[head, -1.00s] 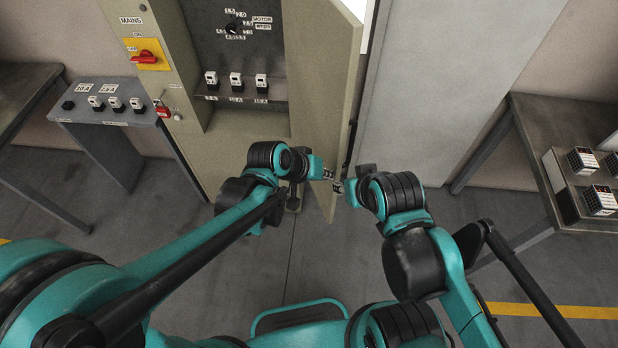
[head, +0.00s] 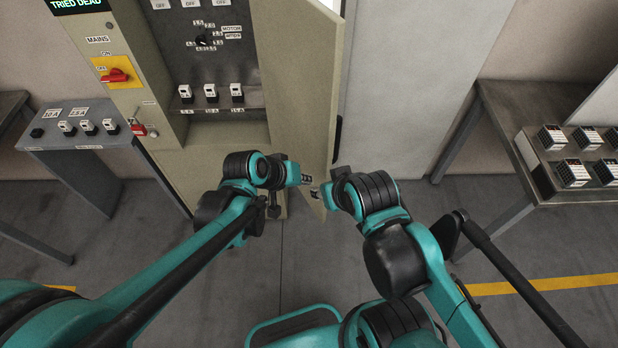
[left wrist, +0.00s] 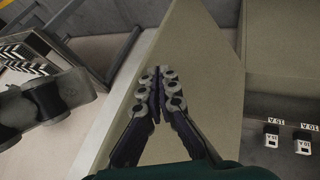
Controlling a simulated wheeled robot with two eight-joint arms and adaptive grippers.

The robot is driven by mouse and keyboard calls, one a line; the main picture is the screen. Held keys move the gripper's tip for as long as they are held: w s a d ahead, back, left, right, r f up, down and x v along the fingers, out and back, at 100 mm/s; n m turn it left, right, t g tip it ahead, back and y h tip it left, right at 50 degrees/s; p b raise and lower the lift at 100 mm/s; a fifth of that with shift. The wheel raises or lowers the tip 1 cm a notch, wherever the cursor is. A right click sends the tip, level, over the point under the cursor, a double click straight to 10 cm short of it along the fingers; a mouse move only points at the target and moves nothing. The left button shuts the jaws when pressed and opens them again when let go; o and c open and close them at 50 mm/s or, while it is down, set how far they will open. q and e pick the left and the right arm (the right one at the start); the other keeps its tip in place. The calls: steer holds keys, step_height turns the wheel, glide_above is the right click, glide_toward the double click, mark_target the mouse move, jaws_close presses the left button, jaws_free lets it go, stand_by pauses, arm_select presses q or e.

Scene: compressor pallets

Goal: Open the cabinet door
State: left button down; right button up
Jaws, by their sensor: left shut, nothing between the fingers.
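The grey-beige cabinet (head: 212,134) stands open in the head view, with switches and a dial on its inner panel. Its door (head: 292,75) stands swung out at the right side of the opening, with a dark handle (head: 338,135) near its free edge. My left gripper (head: 309,181) is shut and empty by the lower part of the door. In the left wrist view its closed fingers (left wrist: 160,78) are in front of the door panel (left wrist: 205,75); contact is unclear. My right gripper (head: 318,193) is close beside it near the door's lower free edge; its fingers are too small to read.
A side console (head: 80,140) with small switches stands left of the cabinet. A pale grey panel (head: 405,80) is right of the door. A table (head: 500,110) bearing a tray (head: 545,180) of small boxed units is farther right. Floor (head: 300,265) shows between my arms.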

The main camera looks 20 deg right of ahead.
arm_select(q)
steer(key=s+d+p+v, duration=0.1)
steer(key=s+p+v, duration=0.15)
steer(key=v, duration=0.75)
arm_select(e)
step_height(320, 180, down, 11)
steer(key=b, duration=1.4)
steer(key=shift+a+f, duration=0.15)
steer(key=shift+f, duration=0.05)
steer(key=shift+r, duration=0.1)
steer(key=shift+c, duration=0.7)
arm_select(q)
steer(key=s+a+f+n+t+y, duration=0.1)
steer(key=a+f, duration=0.5)
steer(key=a, duration=0.8)
steer(key=s+a+f+n+t+y, duration=0.2)
steer(key=a+f+y, duration=0.3)
steer(key=a, duration=0.9)
step_height(320, 180, down, 2)
steer(key=shift+f+n+t+y, duration=0.1)
steer(key=shift+n+t+y, duration=0.3)
steer(key=shift+n+t, duration=0.1)
